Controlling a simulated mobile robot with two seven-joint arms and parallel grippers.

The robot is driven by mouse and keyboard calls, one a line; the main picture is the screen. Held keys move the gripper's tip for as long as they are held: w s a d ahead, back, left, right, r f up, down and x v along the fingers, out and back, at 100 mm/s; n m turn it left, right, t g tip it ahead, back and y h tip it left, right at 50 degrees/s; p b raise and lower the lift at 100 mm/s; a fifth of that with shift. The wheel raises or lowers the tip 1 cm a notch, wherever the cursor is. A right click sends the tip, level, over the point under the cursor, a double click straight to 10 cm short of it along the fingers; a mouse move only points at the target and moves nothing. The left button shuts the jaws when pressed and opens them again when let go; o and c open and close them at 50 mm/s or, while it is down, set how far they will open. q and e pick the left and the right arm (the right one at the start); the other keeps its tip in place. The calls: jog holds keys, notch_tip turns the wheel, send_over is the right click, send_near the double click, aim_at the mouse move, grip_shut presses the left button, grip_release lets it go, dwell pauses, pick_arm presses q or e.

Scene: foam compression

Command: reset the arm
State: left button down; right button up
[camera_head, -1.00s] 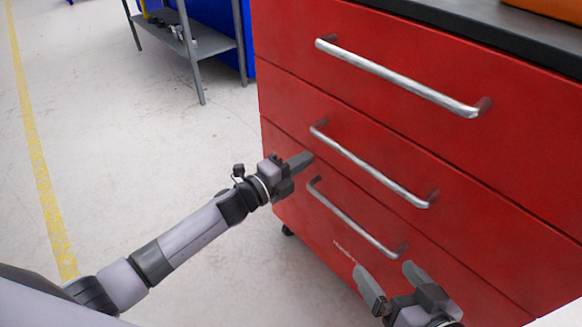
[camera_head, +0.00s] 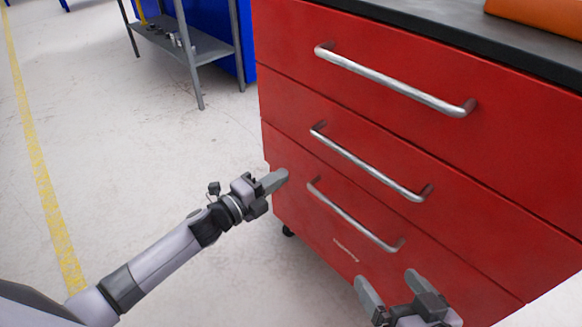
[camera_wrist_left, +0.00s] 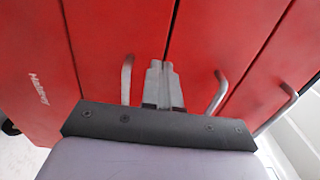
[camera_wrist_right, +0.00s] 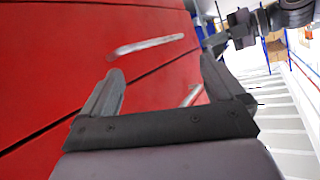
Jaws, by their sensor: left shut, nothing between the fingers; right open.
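My left gripper (camera_head: 274,181) is shut and empty in front of the left edge of the red drawer cabinet (camera_head: 430,155). In the left wrist view its closed fingers (camera_wrist_left: 164,85) point at the red drawer fronts, between two handles. My right gripper (camera_head: 390,283) is open and empty, low in front of the bottom drawer. In the right wrist view its two fingers (camera_wrist_right: 158,85) stand wide apart with nothing between them. The drawers look shut. Their silver handles are the top one (camera_head: 395,80), the middle one (camera_head: 370,162) and the bottom one (camera_head: 352,216).
An orange object (camera_head: 540,14) lies on the dark cabinet top (camera_head: 440,28). A grey shelf rack (camera_head: 200,45) stands at the back left beside a blue surface. The pale floor (camera_head: 110,150) left of the cabinet is open, with a yellow line (camera_head: 45,200) along it.

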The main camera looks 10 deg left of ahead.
pick_arm(q)
jog(key=p+v, duration=0.1)
jog(key=v, duration=0.5)
pick_arm(e)
jog(key=shift+s+d+f+h, duration=0.1)
jog(key=shift+s+d+h, duration=0.1)
jog(key=shift+d, duration=0.2)
jog(key=shift+s+d+h, duration=0.15)
jog(key=shift+d+h, duration=0.05)
jog(key=shift+d, duration=0.2)
